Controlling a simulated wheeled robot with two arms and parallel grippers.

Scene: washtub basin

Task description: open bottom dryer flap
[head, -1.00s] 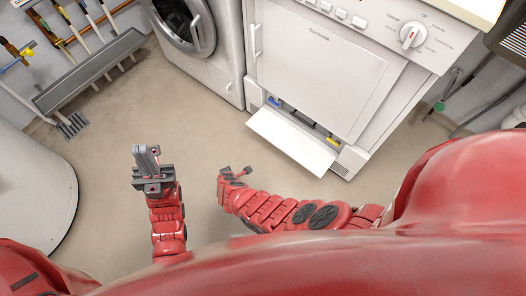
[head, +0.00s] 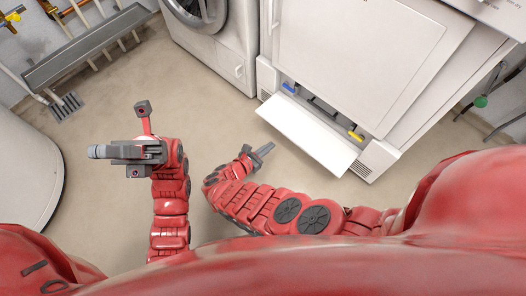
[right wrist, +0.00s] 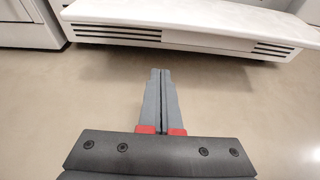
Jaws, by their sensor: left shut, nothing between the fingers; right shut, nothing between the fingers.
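The white dryer (head: 360,60) stands at the upper right of the head view. Its bottom flap (head: 305,135) hangs open and tilts outward, showing a recess with a blue part (head: 289,88) and a yellow part (head: 355,136). The flap also shows across the top of the right wrist view (right wrist: 200,20). My right gripper (head: 265,150) is shut and empty, in front of the flap and apart from it. In the right wrist view its closed fingers (right wrist: 161,75) point toward the dryer's base. My left gripper (head: 95,152) is shut and empty, well left of the dryer, pointing left.
A washing machine (head: 222,45) stands left of the dryer. A white round-edged object (head: 30,170) is at the left edge. A grey wall rack (head: 85,50) with tools is at the upper left. The floor (head: 215,115) in front of the machines is clear.

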